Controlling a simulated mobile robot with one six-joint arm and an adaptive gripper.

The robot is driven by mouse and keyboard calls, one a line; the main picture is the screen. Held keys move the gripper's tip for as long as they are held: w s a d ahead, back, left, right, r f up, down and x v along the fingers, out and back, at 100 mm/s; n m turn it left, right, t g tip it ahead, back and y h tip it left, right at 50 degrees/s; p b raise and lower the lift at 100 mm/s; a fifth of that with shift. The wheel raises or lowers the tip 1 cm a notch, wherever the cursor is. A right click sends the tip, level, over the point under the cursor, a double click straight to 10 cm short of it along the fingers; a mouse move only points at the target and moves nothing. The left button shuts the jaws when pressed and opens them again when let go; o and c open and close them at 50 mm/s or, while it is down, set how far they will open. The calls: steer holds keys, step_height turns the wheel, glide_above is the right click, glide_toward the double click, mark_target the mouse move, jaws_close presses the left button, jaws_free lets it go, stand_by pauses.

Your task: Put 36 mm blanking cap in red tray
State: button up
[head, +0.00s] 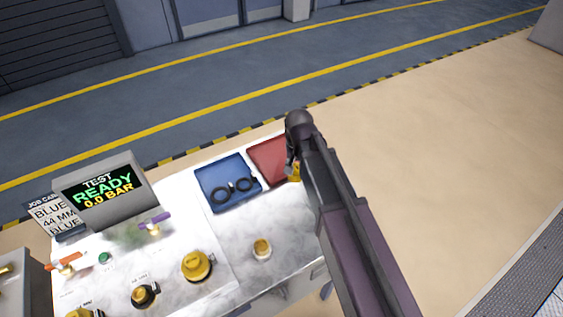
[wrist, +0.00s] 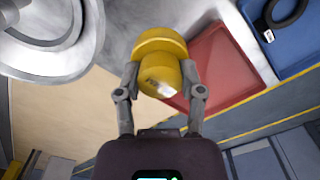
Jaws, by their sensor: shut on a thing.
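My gripper (wrist: 160,88) is shut on a yellow cap (wrist: 160,47), one finger on each side of it. In the head view the yellow cap (head: 294,173) shows only in part, beside my dark arm. The size on the cap cannot be read. The red tray (head: 266,152) is at the far right end of the bench, partly hidden by my arm. In the wrist view the red tray (wrist: 222,68) lies just right of and behind the cap, with its visible floor bare. The cap appears above the table and tray edge; its exact height cannot be told.
Another yellow cap (head: 197,266) and a small brass-coloured piece (head: 262,248) are on the bench (head: 230,232). A test display (head: 98,187) stands at the left.

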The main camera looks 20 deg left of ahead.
steer(key=shift+w+f+b, duration=0.1)
steer(key=shift+f+b, duration=0.95)
steer(key=shift+f, duration=0.45)
steer(key=b, duration=0.1)
glide_above(279, 158)
steer(key=s, duration=0.1)
steer(key=shift+s+d+f, duration=0.1)
steer(key=shift+d+f, duration=0.3)
steer(key=shift+f, duration=0.25)
steer(key=shift+w+a, duration=0.25)
steer(key=shift+w, duration=0.15)
steer(key=shift+w+a+f+b, duration=0.2)
steer(key=shift+b, duration=0.2)
steer(key=shift+s+d+f+b, duration=0.1)
steer(key=shift+f+b, duration=1.5)
steer(key=shift+f, duration=0.25)
